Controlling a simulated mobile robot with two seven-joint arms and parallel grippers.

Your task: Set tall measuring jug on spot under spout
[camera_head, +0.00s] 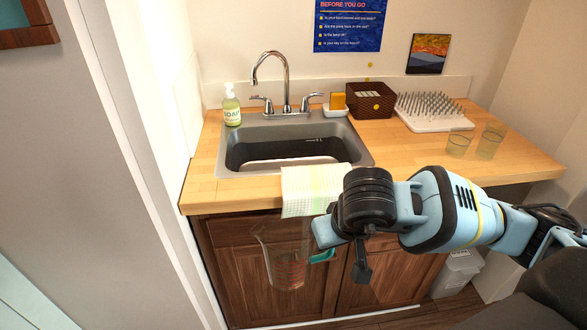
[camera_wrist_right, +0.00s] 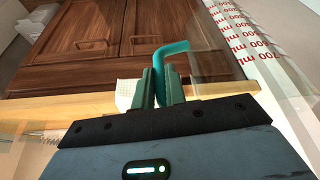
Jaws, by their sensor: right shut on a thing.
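The tall measuring jug (camera_head: 287,262) is clear, with red markings and a teal handle. My right gripper (camera_head: 321,246) is shut on the handle and holds the jug upright in front of the cabinet doors, below the counter's front edge. In the right wrist view, the gripper's fingers (camera_wrist_right: 161,88) pinch the teal handle (camera_wrist_right: 168,48), and the jug's red scale (camera_wrist_right: 255,45) shows at the right. The chrome spout (camera_head: 270,58) arches over the sink (camera_head: 232,158) at the back. I cannot make out a marked spot under it. My left gripper is out of view.
A checked towel (camera_head: 312,188) hangs over the counter's front edge. A soap bottle (camera_head: 231,107) stands left of the tap. A sponge holder (camera_head: 336,108), brown basket (camera_head: 370,103), spiked drying rack (camera_head: 433,116) and two clear glasses (camera_head: 490,143) stand to the right. The right front counter is clear.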

